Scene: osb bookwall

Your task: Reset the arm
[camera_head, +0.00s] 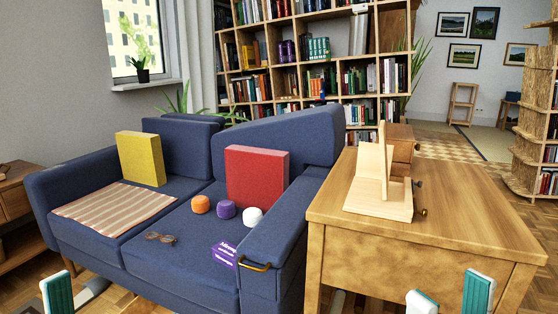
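My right gripper (450,295) shows at the bottom right, in front of the wooden cabinet (460,220). Its two white fingers with teal pads stand apart and nothing shows between them. My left gripper (57,293) shows at the bottom left, low in front of the blue sofa (100,225). Only one teal-padded finger of it shows clearly; the rest is cut off by the frame edge, so its opening cannot be told. Neither gripper visibly touches anything.
A wooden stand (378,195) is on the cabinet; the cabinet's front top is clear. On the sofa are yellow (141,158) and red cushions (257,177), a striped cloth (115,207), yarn-like balls (226,209), glasses (160,238) and a purple item (224,254). Bookshelves (300,60) stand behind.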

